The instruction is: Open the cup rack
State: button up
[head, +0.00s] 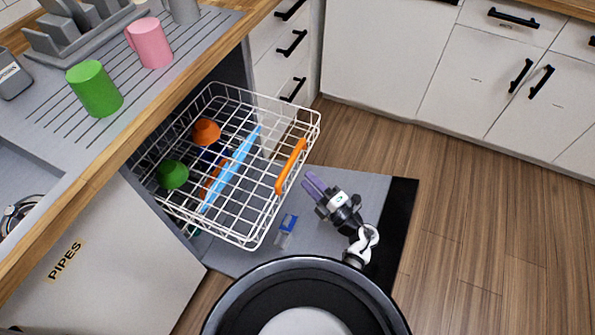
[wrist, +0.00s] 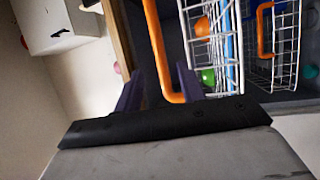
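The white wire rack (head: 243,226) extends out of the opened dishwasher-like cabinet in the head view. Its orange handle (head: 291,166) is on its right side. The rack holds an orange cup (head: 206,131), a green cup (head: 173,174) and a light blue plate-like item (head: 230,170). My gripper (head: 311,182) has purple fingers and is just right of the handle, apparently apart from it. In the wrist view my gripper (wrist: 160,92) is open, with the near orange handle (wrist: 156,45) showing between the fingers; contact cannot be told.
A second wire rack with an orange handle (wrist: 264,30) shows at the wrist view's right. The lowered grey door (head: 340,180) lies under my arm. A green mug (head: 95,88) and pink mug (head: 150,43) stand on the counter. Floor at right is clear.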

jog(key=v, duration=0.5)
jog(key=shift+b, duration=0.4)
jog(key=shift+w, duration=0.1)
